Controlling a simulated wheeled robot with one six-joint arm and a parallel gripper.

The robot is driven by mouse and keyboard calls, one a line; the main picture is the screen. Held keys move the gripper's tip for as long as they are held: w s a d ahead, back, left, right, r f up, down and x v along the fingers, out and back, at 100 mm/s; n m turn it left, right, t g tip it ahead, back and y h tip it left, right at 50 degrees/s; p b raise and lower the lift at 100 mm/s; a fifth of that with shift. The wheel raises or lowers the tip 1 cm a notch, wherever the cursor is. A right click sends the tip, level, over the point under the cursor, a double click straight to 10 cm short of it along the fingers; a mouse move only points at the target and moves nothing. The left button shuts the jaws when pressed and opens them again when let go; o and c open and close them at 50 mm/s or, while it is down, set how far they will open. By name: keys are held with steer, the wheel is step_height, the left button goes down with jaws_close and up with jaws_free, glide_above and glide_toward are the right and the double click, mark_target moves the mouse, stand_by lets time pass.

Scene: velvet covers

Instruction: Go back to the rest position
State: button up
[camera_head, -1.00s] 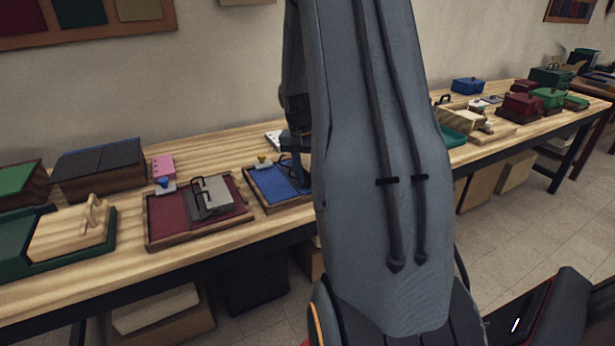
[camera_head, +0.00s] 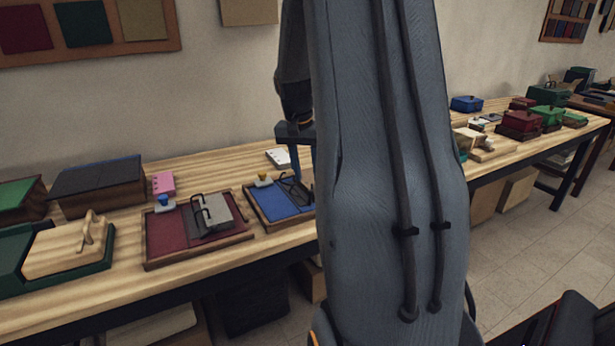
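My gripper (camera_head: 298,170) hangs above the blue-lined tray (camera_head: 255,214), left of my large grey arm link. One finger shows; the rest is partly hidden by the arm, so I cannot tell if it is open or shut. A dark object with a thin black loop (camera_head: 293,190) lies on the right part of the blue tray, below the gripper. Whether the fingertips clear it is hard to see.
A maroon-lined tray (camera_head: 165,249) with a grey block (camera_head: 214,212) and black loop stands left of the blue tray. Further left are a green tray holding a wooden block (camera_head: 65,249) and a dark box (camera_head: 98,186). More boxes stand at the far right.

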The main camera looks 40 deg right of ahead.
stand_by(0.4)
steer(key=s+a+f+n+y, duration=0.1)
steer(key=s+a+n, duration=0.2)
steer(key=a, duration=0.7)
steer(key=s+a+f+n, duration=0.1)
steer(key=s+a+n, duration=0.15)
steer(key=a, duration=0.75)
steer(key=s+a+f+n, duration=0.2)
steer(key=s+a+n, duration=0.4)
steer(key=s+a, duration=0.4)
steer(key=shift+s+a+f+y, duration=0.15)
steer(key=shift+a+f+y, duration=0.25)
steer(key=shift+a, duration=0.25)
